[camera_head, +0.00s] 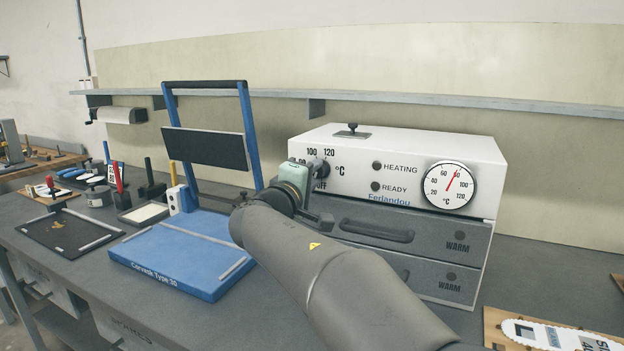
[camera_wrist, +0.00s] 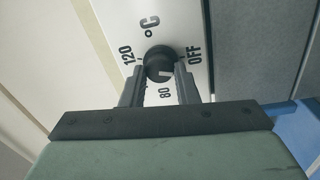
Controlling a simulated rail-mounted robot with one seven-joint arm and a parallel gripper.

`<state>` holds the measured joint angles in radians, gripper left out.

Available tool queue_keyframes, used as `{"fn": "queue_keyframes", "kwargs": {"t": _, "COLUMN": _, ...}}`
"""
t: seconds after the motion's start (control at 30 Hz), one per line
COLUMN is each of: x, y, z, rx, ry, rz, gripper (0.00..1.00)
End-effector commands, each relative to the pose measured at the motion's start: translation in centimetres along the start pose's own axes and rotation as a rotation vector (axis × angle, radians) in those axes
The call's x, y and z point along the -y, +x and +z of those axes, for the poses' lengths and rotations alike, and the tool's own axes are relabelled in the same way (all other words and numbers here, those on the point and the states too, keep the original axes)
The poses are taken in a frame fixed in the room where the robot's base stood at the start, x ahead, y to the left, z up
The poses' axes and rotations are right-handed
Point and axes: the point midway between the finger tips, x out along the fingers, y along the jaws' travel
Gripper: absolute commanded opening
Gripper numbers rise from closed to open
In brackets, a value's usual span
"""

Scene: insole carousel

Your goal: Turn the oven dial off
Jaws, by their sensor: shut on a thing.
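The white oven (camera_head: 400,150) stands on the bench with a temperature gauge (camera_head: 449,187) on its front at the right. The oven dial (camera_head: 318,167) is a small black knob at the front's left, partly hidden by my wrist in the head view. The dial also shows in the wrist view (camera_wrist: 159,64), between marks 120, 80 and OFF. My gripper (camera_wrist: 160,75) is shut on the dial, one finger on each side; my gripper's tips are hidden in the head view.
Two grey drawers (camera_head: 410,238) marked WARM sit below the dial panel. A blue press (camera_head: 185,250) with an upright frame stands close to the left of my arm. A wooden board (camera_head: 550,330) with a white insole lies at the front right.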

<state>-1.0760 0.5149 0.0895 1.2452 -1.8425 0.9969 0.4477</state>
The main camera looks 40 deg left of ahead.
Motion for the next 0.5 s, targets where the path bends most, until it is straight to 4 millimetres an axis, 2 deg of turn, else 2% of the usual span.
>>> {"fn": "queue_keyframes", "kwargs": {"t": 0.2, "x": 0.02, "y": 0.00, "z": 0.06, "rx": -0.014, "ry": -0.163, "rz": 0.000, "gripper": 0.05}}
{"fn": "queue_keyframes", "kwargs": {"t": 0.5, "x": 0.04, "y": 0.02, "z": 0.11, "rx": -0.025, "ry": -0.299, "rz": 0.000, "gripper": 0.05}}
